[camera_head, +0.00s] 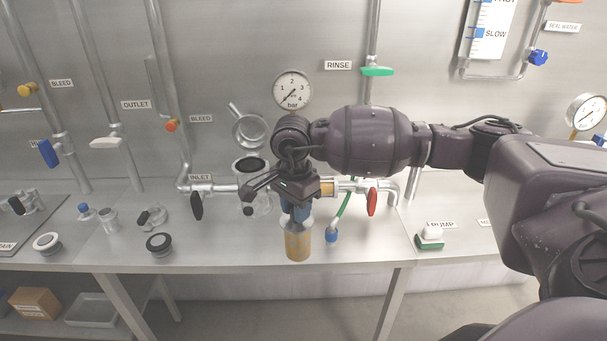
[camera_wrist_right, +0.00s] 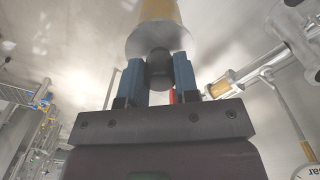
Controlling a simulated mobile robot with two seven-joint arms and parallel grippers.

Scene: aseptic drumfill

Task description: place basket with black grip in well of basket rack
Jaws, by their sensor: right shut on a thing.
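My right gripper (camera_head: 296,212) points down in front of the pipework and is shut on the black grip (camera_wrist_right: 159,69) of a basket. In the head view the basket's tan cylindrical body (camera_head: 297,243) hangs upright below the blue fingers, in front of the bench edge. In the right wrist view its round pale end plate (camera_wrist_right: 160,37) and tan body (camera_wrist_right: 160,10) show beyond the fingers. The grip is hidden by the fingers in the head view. I cannot make out the basket rack for certain in either view. My left gripper is not in view.
An open steel housing (camera_head: 250,166) with a raised round lid (camera_head: 249,131) stands behind the gripper.

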